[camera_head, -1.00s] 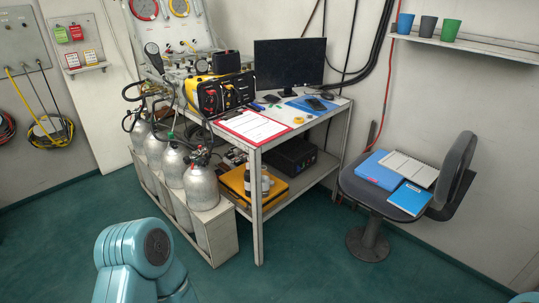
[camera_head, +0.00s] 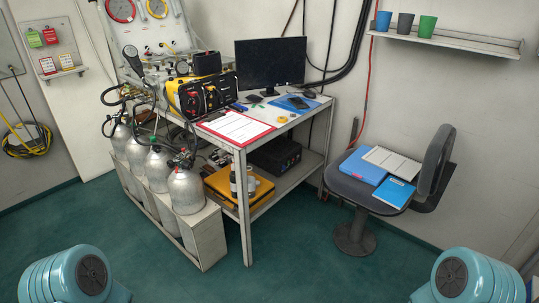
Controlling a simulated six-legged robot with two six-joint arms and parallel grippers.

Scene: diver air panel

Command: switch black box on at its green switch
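A black box (camera_head: 276,156) sits on the lower shelf of the bench, towards the back right, under the tabletop and partly in its shade. Its green switch is too small or hidden to make out. A second unit with a black front and yellow casing (camera_head: 203,95) stands on the tabletop, with red knobs on its front. Neither of my grippers is in view. Only teal joints of my two arms show at the bottom left and bottom right.
The bench (camera_head: 243,215) also holds a monitor (camera_head: 270,63), a red clipboard (camera_head: 236,127) and a yellow case (camera_head: 258,193). Grey cylinders (camera_head: 186,190) stand in a rack at left. A chair (camera_head: 352,188) with folders stands at right. The green floor (camera_head: 300,250) in front is clear.

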